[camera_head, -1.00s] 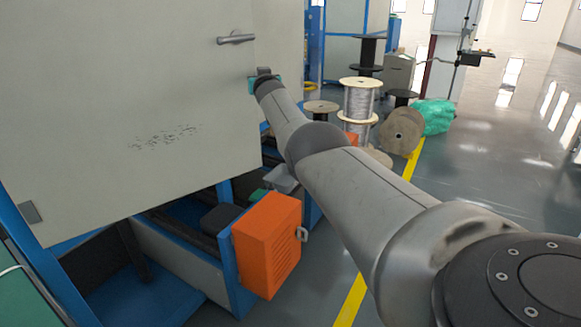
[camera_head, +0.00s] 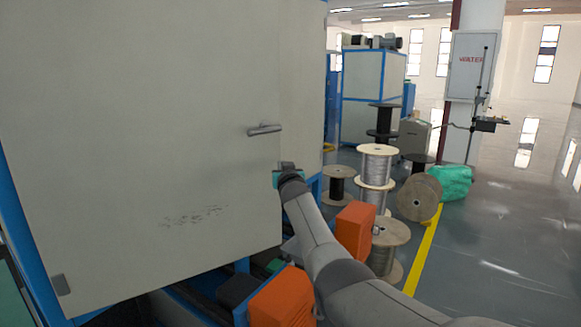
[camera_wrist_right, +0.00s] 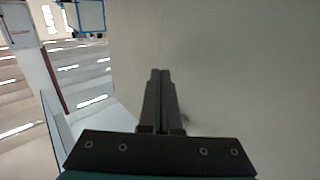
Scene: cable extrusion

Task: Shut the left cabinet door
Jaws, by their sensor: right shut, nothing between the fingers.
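The cabinet door is a large beige panel (camera_head: 130,120) filling the left of the head view. It has a metal handle (camera_head: 265,130) near its right edge and dark scuffs low down. Its lower edge stands before the blue machine frame; I cannot tell if it is fully shut. My right arm reaches up to its right edge, and my right gripper (camera_head: 279,177) is just below and right of the handle; contact is unclear. In the right wrist view, the right gripper (camera_wrist_right: 160,73) has its fingers together and empty, facing a plain beige surface. My left gripper is not in view.
An orange box (camera_head: 283,298) sits below the door, and another orange box (camera_head: 355,228) is to its right. Cable spools (camera_head: 377,165) and a green wrapped bundle (camera_head: 455,183) stand beyond. Open floor (camera_head: 500,245) lies at the right, past a yellow line.

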